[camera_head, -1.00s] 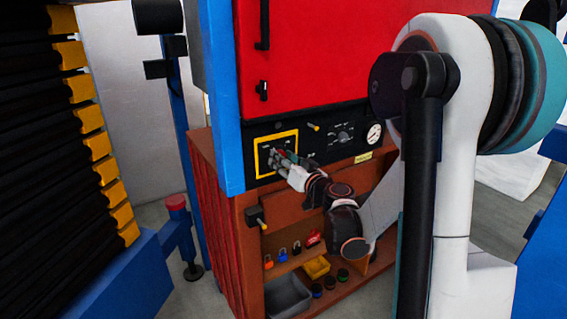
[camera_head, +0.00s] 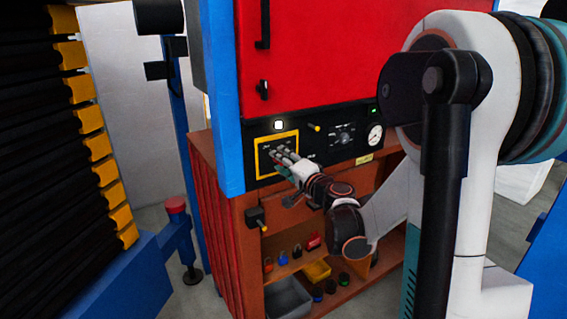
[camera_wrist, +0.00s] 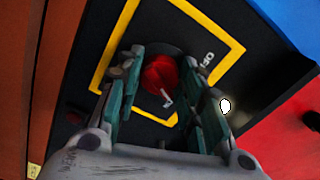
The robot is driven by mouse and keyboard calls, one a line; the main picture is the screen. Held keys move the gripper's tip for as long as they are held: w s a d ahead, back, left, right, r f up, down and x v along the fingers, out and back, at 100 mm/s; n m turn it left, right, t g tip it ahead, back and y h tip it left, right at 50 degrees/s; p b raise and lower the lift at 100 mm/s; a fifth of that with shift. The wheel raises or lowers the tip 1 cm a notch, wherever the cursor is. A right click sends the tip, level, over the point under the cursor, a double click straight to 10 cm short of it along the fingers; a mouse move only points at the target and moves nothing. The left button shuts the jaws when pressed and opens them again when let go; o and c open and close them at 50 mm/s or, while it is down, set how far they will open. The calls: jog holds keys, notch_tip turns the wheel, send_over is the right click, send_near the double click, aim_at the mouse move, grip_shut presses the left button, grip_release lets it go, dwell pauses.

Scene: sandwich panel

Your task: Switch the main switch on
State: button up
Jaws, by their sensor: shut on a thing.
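The main switch is a red rotary knob (camera_wrist: 159,74) on a dark round base inside a yellow square frame (camera_head: 257,162) on the black control panel. In the wrist view, the two fingers of my gripper (camera_wrist: 162,66) stand on either side of the knob and are shut on it. A pale mark shows on the knob's near end, and part of an "OFF" label shows beside the base. In the head view my gripper (camera_head: 278,153) covers the knob. A white lamp (camera_head: 278,125) above the frame is lit.
A small green light (camera_head: 374,111) glows above the gauge (camera_head: 375,134). Below is a brown shelf with padlocks and a grey bin (camera_head: 288,297). A blue post (camera_head: 222,110) stands left of the panel.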

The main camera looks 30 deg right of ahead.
jog(key=shift+m, duration=1.8)
jog(key=o, duration=1.1)
jog(key=shift+c, duration=0.2)
jog(key=s, duration=1.2)
jog(key=shift+d, duration=0.2)
